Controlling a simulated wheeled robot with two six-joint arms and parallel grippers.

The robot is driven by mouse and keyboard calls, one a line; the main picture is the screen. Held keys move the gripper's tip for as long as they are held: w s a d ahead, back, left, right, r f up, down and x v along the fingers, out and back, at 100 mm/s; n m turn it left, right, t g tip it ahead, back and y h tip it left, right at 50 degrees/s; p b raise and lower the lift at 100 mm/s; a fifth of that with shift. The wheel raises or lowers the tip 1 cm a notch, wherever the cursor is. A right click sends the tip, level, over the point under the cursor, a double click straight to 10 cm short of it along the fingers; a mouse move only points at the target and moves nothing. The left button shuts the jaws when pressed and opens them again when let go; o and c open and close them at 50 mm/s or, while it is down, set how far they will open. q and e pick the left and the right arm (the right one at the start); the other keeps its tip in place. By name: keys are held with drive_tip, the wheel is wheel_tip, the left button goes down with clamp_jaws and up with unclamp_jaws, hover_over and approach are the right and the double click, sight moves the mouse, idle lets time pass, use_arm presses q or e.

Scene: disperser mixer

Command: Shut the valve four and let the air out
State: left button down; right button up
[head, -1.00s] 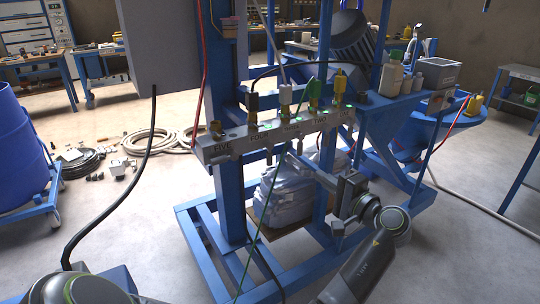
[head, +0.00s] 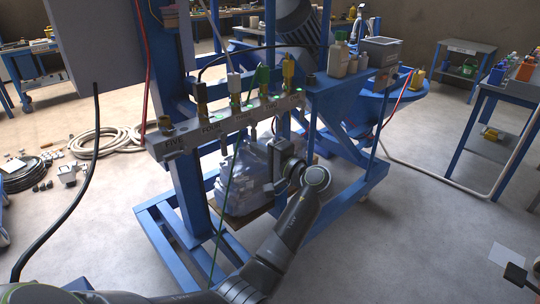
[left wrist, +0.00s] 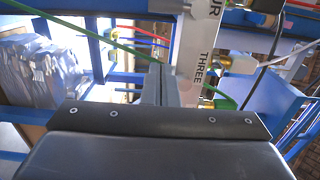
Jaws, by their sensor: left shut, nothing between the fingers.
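The grey manifold bar (head: 188,137) carries labels FIVE to ONE from left to right in the head view. Valve four (head: 201,97) is a brass fitting above the label FOUR, with a black hose at its top. A pale lever-like part (head: 224,143) hangs below the bar near FOUR; its exact setting is too small to tell. My left gripper (head: 270,158) is below the bar, right of FOUR. In the left wrist view its shut, empty fingers (left wrist: 160,82) point toward the bar (left wrist: 196,60) beside the label THREE. My right gripper is out of view.
A blue frame (head: 185,195) holds the bar, and a clear-wrapped bundle (head: 245,185) sits below it. A green hose (head: 226,200) hangs in front. Bottles (head: 337,58) and a grey box (head: 380,50) stand on the shelf at right.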

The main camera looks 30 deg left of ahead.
sight(224, 145)
use_arm(q)
drive_tip(key=a, duration=0.1)
drive_tip(key=s+a, duration=0.1)
drive_tip(key=a, duration=0.1)
drive_tip(key=s+a+p, duration=0.1)
drive_tip(key=shift+s+a, duration=0.25)
drive_tip(key=shift+a, duration=0.1)
drive_tip(key=shift+a, duration=0.1)
